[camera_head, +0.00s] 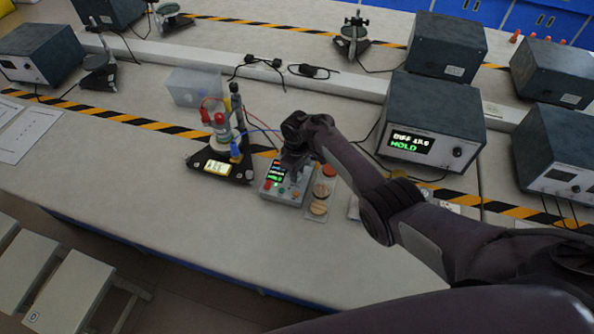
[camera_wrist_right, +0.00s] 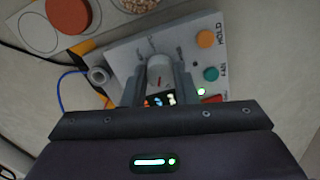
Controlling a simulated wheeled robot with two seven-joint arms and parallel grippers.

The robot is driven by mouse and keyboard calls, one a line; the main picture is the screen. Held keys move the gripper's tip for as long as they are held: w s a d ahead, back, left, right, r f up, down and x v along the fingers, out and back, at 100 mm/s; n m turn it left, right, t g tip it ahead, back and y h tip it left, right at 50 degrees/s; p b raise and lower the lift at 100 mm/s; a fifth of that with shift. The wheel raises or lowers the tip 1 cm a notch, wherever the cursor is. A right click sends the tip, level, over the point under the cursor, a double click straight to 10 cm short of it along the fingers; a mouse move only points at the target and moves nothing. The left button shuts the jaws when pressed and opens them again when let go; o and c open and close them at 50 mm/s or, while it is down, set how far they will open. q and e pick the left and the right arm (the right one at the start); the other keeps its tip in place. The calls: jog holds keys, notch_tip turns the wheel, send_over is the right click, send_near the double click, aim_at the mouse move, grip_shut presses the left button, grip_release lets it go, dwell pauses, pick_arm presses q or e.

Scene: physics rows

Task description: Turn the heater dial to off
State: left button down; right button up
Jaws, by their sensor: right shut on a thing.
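The heater control box (camera_head: 287,194) is a small light grey unit on the bench, with a lit display, coloured buttons and a dial. In the right wrist view the box (camera_wrist_right: 190,31) lies tilted, and its pale round dial (camera_wrist_right: 159,70) stands between my right gripper's two fingers. My right gripper (camera_head: 291,168) reaches down over the box from above and is shut on the dial. The gripper hides the dial in the head view and part of the display in the wrist view. I cannot tell which mark the dial points at. My left gripper is not in view.
A black stand with a flask and a lit yellow readout (camera_head: 217,168) is close left of the box. A clear tray (camera_head: 317,216) with round samples is close right. A dark instrument reading HOLD (camera_head: 432,115) stands further right. The bench front is clear.

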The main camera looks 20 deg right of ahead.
jog(key=n, duration=0.4)
jog(key=shift+n+b, duration=0.3)
jog(key=shift+n, duration=0.1)
dwell(0.5)
jog(key=o, duration=1)
notch_tip(320, 180, up, 8)
jog(key=shift+f+p, duration=0.1)
jog(key=shift+p, duration=0.6)
